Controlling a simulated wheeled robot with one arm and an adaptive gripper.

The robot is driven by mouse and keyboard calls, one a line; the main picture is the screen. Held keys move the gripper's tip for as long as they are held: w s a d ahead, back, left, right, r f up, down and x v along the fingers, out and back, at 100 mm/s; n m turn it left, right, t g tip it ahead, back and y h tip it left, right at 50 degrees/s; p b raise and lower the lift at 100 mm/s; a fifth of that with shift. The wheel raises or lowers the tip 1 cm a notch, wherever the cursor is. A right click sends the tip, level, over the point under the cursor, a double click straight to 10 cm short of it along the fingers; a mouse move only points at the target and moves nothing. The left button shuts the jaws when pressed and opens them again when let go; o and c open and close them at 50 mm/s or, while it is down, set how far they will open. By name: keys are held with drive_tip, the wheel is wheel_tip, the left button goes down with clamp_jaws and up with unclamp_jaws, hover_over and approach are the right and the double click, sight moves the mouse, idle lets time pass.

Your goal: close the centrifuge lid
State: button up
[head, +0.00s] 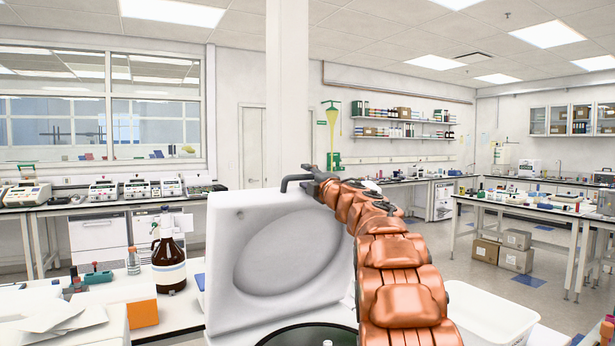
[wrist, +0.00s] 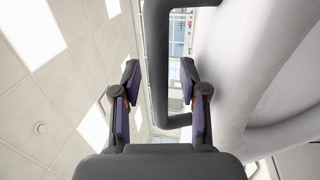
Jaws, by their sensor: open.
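The white centrifuge lid (head: 290,245) stands raised, its inner face with an oval recess turned toward me in the head view. It fills the right side of the wrist view (wrist: 245,60). A dark bent handle (head: 286,183) is at its top edge. The centrifuge's dark round bowl (head: 305,336) shows below, cut off by the frame. My gripper (head: 312,183) is at the lid's top edge beside the handle. In the wrist view my gripper (wrist: 158,75) is open, with a bar of the handle (wrist: 157,60) between its fingers in the picture. Contact cannot be told.
A brown bottle (head: 168,262) stands on the bench left of the centrifuge, near an orange box (head: 143,313) and papers. A white tray (head: 490,315) is to the right of my arm. Further benches with equipment stand behind, with open floor between them.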

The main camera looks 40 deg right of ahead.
clamp_jaws()
idle(0.3)
idle(0.4)
